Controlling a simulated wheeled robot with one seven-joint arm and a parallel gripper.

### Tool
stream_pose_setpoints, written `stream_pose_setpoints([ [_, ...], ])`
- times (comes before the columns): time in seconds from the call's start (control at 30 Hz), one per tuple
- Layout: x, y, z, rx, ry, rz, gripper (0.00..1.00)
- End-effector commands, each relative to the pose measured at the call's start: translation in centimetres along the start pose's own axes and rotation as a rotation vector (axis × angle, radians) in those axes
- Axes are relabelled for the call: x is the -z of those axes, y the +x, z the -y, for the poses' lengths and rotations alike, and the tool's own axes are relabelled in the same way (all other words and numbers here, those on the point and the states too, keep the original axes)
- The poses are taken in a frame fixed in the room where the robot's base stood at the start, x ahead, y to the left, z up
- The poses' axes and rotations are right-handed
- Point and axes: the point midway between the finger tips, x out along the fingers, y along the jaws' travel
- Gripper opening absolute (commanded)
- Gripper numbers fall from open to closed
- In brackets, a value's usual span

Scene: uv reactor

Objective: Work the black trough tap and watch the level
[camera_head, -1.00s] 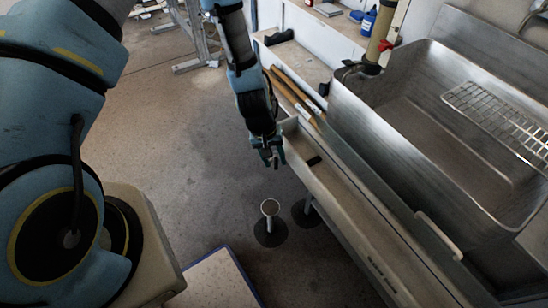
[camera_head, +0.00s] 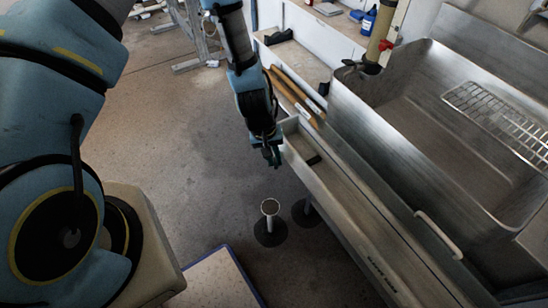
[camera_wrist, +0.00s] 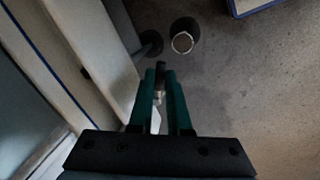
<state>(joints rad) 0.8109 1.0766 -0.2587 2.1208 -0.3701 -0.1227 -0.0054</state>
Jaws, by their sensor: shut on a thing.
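A small black block (camera_head: 313,160) sits in the trough channel. I cannot make out a water level in the trough.
A steel sink (camera_head: 420,130) with a wire rack (camera_head: 500,118) stands right of the trough. Wooden-handled tools (camera_head: 295,92) lie behind. Open floor lies left.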

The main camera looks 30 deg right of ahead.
Motion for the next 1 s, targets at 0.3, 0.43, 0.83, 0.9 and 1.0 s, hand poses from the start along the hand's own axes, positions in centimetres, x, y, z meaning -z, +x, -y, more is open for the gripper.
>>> stream_pose_setpoints([
  [0.3,-0.1,0.2,-0.6,0.0,-0.131,-0.027,0.0],
  [0.43,0.0,0.3,-0.9,0.0,-0.221,-0.045,0.0],
  [0.83,0.2,0.3,-1.8,0.0,-0.444,-0.091,0.0],
  [0.9,0.2,0.4,-1.9,0.0,-0.467,-0.095,0.0],
  [1.0,0.3,0.4,-1.9,0.0,-0.488,-0.098,0.0],
])
